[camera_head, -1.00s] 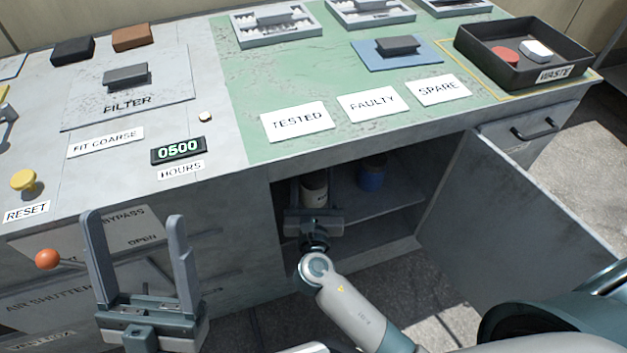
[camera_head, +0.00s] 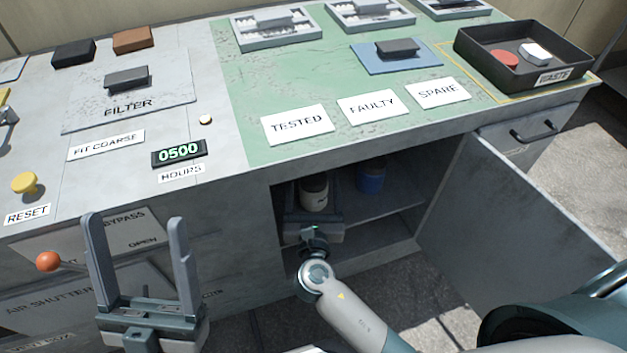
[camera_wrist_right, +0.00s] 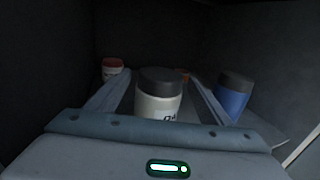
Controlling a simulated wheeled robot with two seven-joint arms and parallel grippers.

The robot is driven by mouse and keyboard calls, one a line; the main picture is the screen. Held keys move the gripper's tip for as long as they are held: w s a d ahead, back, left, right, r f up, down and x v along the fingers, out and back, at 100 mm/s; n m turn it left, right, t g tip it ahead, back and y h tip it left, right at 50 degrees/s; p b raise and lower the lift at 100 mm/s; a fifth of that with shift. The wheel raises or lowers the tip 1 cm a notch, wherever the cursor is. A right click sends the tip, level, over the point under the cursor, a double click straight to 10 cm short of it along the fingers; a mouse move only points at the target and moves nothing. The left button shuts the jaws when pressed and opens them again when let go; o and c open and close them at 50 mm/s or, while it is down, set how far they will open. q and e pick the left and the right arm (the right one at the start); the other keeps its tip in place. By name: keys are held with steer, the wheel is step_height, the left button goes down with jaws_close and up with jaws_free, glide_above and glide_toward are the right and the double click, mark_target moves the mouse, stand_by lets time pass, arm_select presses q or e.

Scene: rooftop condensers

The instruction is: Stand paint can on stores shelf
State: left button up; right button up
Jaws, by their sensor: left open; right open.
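A white can with a dark lid (camera_head: 314,192) stands upright on the shelf (camera_head: 398,200) inside the open cabinet. In the right wrist view this can (camera_wrist_right: 158,100) is between my right gripper's (camera_wrist_right: 155,88) spread fingers; its label is only partly readable. I cannot tell whether the fingers touch it. In the head view only the back of my right gripper (camera_head: 314,212) shows clearly at the cabinet opening. A blue can (camera_head: 370,178) stands to the right, also in the wrist view (camera_wrist_right: 233,96). My left gripper (camera_head: 135,218) is open and empty before the bench front.
A red-lidded container (camera_wrist_right: 112,68) stands deeper left in the cabinet. The cabinet door (camera_head: 530,225) hangs open at right. The bench top above carries trays, label cards and a black waste bin (camera_head: 520,62). A red-knobbed lever (camera_head: 48,262) sticks out near my left gripper.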

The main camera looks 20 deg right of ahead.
arm_select(q)
steer(key=f+g, duration=0.1)
steer(key=d+f+p, duration=0.1)
steer(key=shift+w+d+f+g+y, duration=0.15)
steer(key=shift+d+f+g+y, duration=0.15)
steer(key=shift+g, duration=0.1)
arm_select(e)
steer(key=v, duration=1.1)
steer(key=shift+a, duration=0.1)
